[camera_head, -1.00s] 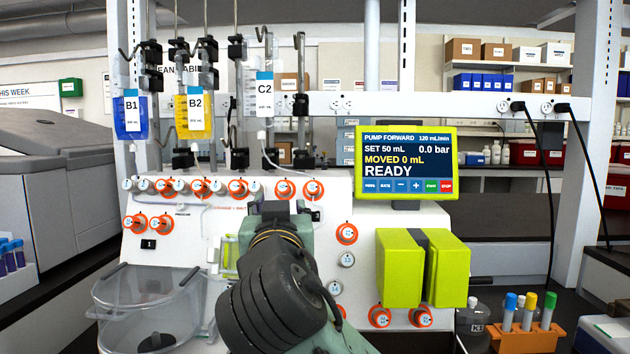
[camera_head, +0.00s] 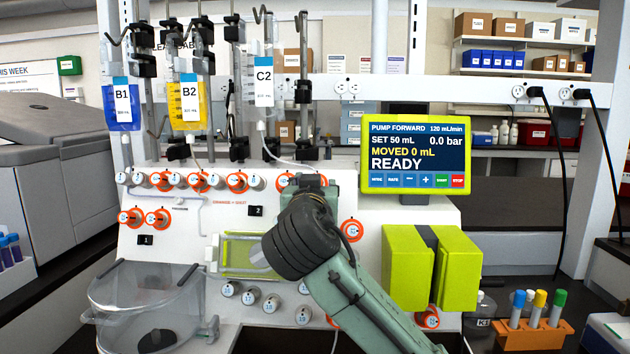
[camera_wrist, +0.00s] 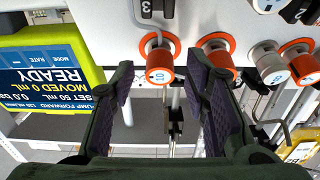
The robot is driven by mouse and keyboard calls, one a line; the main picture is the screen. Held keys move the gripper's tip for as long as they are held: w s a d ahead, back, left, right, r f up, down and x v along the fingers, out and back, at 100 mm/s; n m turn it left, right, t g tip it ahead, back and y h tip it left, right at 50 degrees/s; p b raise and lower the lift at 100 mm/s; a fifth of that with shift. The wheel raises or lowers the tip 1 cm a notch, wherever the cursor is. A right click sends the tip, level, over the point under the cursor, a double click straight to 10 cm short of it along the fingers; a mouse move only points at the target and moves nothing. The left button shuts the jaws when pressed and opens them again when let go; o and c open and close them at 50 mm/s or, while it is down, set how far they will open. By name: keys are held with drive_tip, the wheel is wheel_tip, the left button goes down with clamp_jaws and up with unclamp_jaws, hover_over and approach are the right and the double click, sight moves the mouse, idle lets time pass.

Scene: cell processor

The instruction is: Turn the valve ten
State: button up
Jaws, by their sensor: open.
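Valve ten (camera_wrist: 158,72), an orange knob with a white face marked 10, is on the white front panel (camera_wrist: 95,18) in the wrist view, which looks upside down. My gripper (camera_wrist: 157,88) is open, with one dark finger on each side of valve ten in the picture. I cannot tell whether the fingers touch it or how far off they are. In the head view my gripper (camera_head: 318,184) is at the right end of the upper valve row, and it and my arm largely hide valve ten.
A second orange valve (camera_wrist: 216,52) is close beside the right finger in the wrist view. The green-framed screen (camera_head: 416,155) reading READY stands right of my gripper. Yellow-green pump blocks (camera_head: 408,265) are lower right. Hanging tubes and clamps are above.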

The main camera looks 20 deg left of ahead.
drive_tip(key=shift+w, duration=0.35)
drive_tip(key=shift+c, duration=0.3)
clamp_jaws()
